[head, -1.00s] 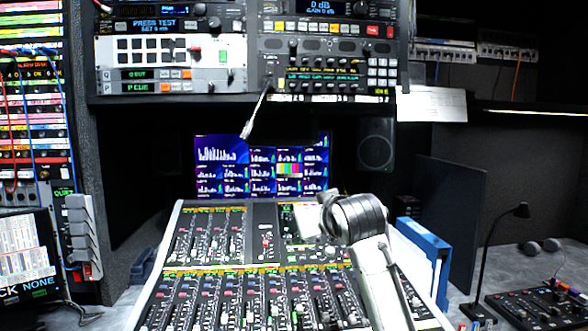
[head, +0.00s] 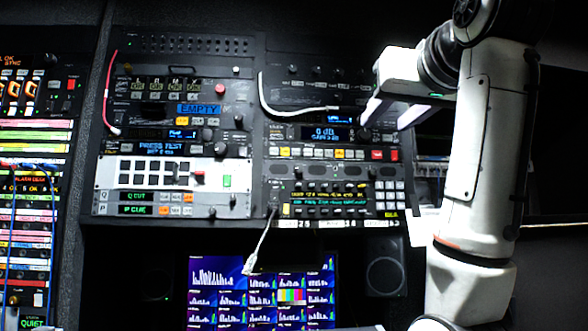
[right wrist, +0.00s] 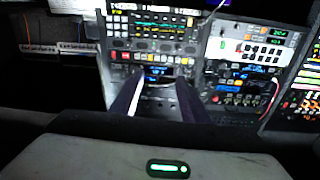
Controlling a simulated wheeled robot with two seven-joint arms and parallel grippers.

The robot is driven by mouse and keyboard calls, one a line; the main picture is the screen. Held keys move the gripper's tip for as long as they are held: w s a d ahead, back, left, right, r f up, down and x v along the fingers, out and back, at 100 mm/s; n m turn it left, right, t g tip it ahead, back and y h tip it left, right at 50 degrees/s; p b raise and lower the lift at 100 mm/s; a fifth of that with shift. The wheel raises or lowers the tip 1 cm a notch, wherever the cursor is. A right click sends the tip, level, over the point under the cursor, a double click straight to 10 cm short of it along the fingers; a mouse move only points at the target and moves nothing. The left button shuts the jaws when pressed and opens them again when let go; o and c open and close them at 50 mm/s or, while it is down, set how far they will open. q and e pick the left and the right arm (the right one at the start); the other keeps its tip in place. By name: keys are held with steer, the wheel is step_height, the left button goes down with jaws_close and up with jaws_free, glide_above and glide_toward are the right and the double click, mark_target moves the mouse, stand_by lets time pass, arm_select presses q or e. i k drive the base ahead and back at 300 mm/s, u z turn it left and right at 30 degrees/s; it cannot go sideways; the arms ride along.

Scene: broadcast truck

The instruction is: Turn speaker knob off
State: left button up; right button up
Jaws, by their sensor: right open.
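A rack unit with a blue "0 dB" display (head: 326,133) sits in the right rack column. A round dark knob (head: 365,134) is just right of that display; I cannot read whether it is labelled for the speaker. My right gripper (head: 387,118) is open and empty, with its two fingers near the knob in the picture. Contact cannot be told. In the right wrist view my right gripper (right wrist: 160,82) shows its two fingers apart in front of the same panel, with the blue display (right wrist: 158,71) between the tips. My left gripper is not in view.
The rack shelf edge (head: 240,222) is below the units. A blue monitor (head: 262,290) and a speaker (head: 385,276) are under the shelf. White paper (head: 425,226) hangs at the shelf's right.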

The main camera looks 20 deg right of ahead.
mark_target(299, 168)
steer(key=i, duration=1.25)
